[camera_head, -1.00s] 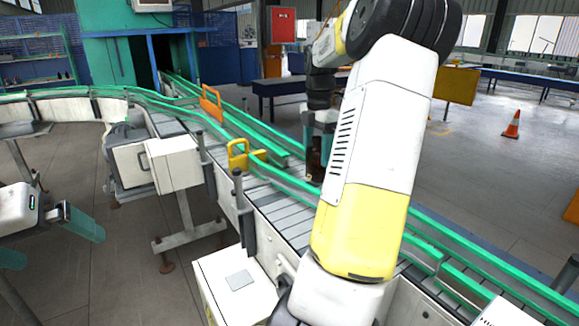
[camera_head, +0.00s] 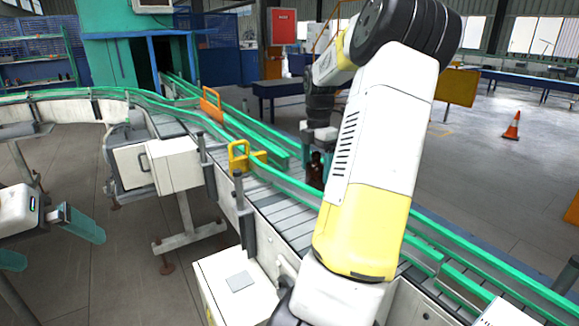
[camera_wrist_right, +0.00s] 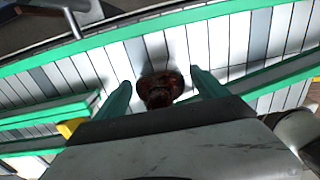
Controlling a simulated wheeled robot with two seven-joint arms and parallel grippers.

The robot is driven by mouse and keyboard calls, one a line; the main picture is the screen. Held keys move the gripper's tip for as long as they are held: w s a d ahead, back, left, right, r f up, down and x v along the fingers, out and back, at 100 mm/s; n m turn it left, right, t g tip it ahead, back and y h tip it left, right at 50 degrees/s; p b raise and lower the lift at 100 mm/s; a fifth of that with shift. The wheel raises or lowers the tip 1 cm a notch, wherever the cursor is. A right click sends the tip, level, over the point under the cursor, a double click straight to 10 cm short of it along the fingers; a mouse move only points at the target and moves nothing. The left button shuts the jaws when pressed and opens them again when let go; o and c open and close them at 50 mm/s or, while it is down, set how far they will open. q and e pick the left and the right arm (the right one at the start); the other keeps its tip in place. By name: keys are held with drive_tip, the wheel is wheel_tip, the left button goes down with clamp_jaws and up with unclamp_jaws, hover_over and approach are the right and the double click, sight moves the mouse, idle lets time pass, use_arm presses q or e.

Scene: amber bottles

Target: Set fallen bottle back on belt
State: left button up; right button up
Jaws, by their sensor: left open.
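The amber bottle (camera_head: 315,170) stands upright on the conveyor belt (camera_head: 283,213), close to its far green rail. In the right wrist view the bottle (camera_wrist_right: 160,88) shows from above, between the two teal fingers, with a gap on each side. The right gripper (camera_wrist_right: 160,92) shows no finger touching the bottle. My left gripper (camera_head: 48,242) is open and empty at the far left, away from the belt.
Green guide rails (camera_head: 455,243) line the belt. A yellow bracket (camera_head: 240,155) and an orange bracket (camera_head: 211,103) stand on the belt's side upstream. A white box (camera_head: 235,285) stands in front of the belt. My right forearm covers part of the belt.

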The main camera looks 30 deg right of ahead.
drive_tip(key=shift+r, duration=0.1)
wheel_tip(320, 180, up, 12)
drive_tip(key=shift+f, duration=0.15)
drive_tip(key=s+a+r+m+t+h, duration=0.1)
drive_tip(key=s+a+m, duration=0.25)
drive_tip(key=a, duration=0.45)
drive_tip(key=s+a+r+m+t, duration=0.15)
drive_tip(key=a+m, duration=0.25)
drive_tip(key=a, duration=0.5)
drive_tip(key=s+a+f+m+t+y, duration=0.1)
drive_tip(key=s+a+f+m+t, duration=0.1)
drive_tip(key=s+a+m, duration=0.3)
drive_tip(key=s+a+f+m+t+y, duration=0.1)
drive_tip(key=s+a+f+m+y, duration=0.1)
drive_tip(key=s+a+m, duration=0.4)
drive_tip(key=shift+s+a+f+t, duration=0.15)
drive_tip(key=shift+s+f+t, duration=0.2)
drive_tip(key=shift+s+f, duration=0.5)
